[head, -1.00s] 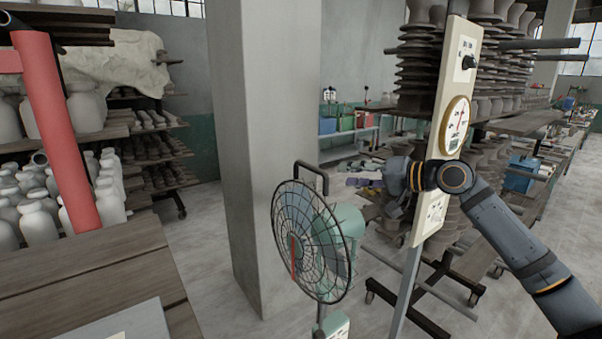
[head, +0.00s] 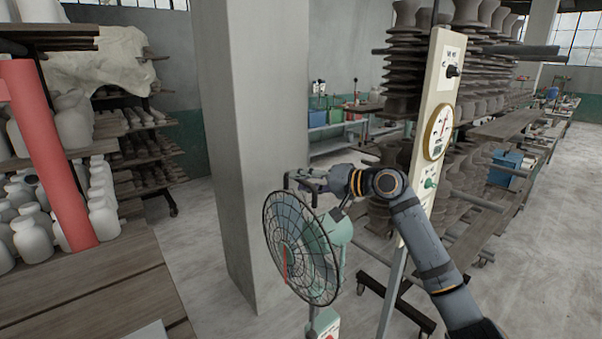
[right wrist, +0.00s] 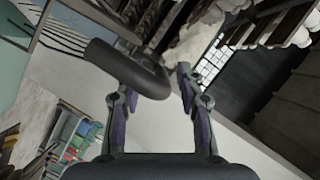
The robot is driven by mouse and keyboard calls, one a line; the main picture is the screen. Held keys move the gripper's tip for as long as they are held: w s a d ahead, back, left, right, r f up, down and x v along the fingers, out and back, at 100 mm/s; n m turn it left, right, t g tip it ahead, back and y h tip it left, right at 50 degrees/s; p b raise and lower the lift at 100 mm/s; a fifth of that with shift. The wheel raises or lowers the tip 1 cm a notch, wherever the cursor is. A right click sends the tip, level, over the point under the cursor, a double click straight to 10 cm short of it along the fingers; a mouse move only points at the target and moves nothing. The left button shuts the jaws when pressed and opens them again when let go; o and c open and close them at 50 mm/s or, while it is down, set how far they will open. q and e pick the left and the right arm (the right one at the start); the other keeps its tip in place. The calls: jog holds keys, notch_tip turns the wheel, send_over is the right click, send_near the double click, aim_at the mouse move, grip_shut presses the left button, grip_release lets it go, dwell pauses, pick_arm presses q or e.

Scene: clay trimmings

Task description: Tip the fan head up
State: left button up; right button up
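The standing fan (head: 338,230) has a round dark wire cage facing left, a pale green motor housing and a dark handle (head: 289,181) on top. My right gripper (head: 310,182) is at the handle, coming from the right. In the right wrist view the curved end of the handle (right wrist: 150,82) shows near and partly between the fingertips of my right gripper (right wrist: 153,88). The fingers are spread apart, with a visible gap beside the handle. Contact cannot be told. My left gripper is not in view.
A tall cream panel (head: 436,115) with a dial and knobs stands right of the fan, close to my right arm. A grey pillar (head: 240,120) stands behind the fan. Racks of pottery (head: 470,100) stand at the back right. A wooden table (head: 90,290) with white jars is at the left.

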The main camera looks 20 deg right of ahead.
jog(key=shift+w+a+f, duration=0.1)
jog(key=shift+w+a, duration=0.3)
jog(key=shift+w, duration=0.05)
jog(key=shift+c, duration=0.2)
grip_shut()
